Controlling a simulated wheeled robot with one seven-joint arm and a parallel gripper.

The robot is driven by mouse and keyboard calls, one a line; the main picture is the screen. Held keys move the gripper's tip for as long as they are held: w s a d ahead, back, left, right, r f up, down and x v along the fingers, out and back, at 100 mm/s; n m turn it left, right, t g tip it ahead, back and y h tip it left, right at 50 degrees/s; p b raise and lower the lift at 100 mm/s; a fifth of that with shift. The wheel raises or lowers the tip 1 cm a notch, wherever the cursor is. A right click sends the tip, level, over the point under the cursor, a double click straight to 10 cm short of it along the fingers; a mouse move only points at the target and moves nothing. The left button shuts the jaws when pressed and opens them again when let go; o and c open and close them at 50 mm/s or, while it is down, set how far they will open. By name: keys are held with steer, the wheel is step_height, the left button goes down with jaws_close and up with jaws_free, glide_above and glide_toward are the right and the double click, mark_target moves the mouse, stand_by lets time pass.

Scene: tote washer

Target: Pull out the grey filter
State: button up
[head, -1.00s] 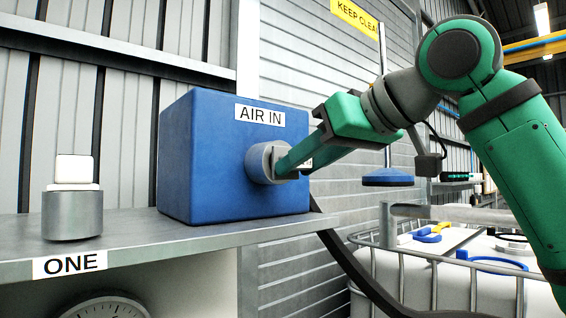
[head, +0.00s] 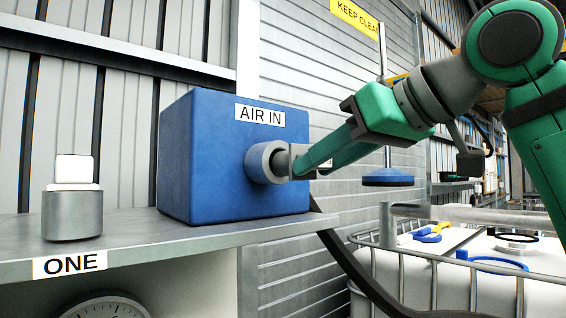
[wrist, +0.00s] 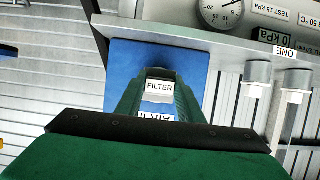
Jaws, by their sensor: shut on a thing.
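The grey filter (head: 291,161) shows as a grey piece at the mouth of a round grey collar (head: 259,162) on the right side of the blue AIR IN box (head: 205,165). In the wrist view its white face (wrist: 159,87) reads FILTER and lies between the two fingers. My gripper (head: 301,160) is shut on the filter, just right of the collar; it also shows in the wrist view (wrist: 159,95). The fingers hide part of the filter. I cannot tell how much of it is still inside the collar.
The blue box stands on a grey shelf (head: 140,245) marked ONE. A metal cylinder with a white top (head: 72,214) stands at the left. A blue disc (head: 388,177) hangs behind my gripper. A caged white tank (head: 455,285) with loose items is at lower right.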

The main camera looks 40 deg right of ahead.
steer(key=shift+s+d, duration=0.1)
steer(key=shift+s, duration=1.5)
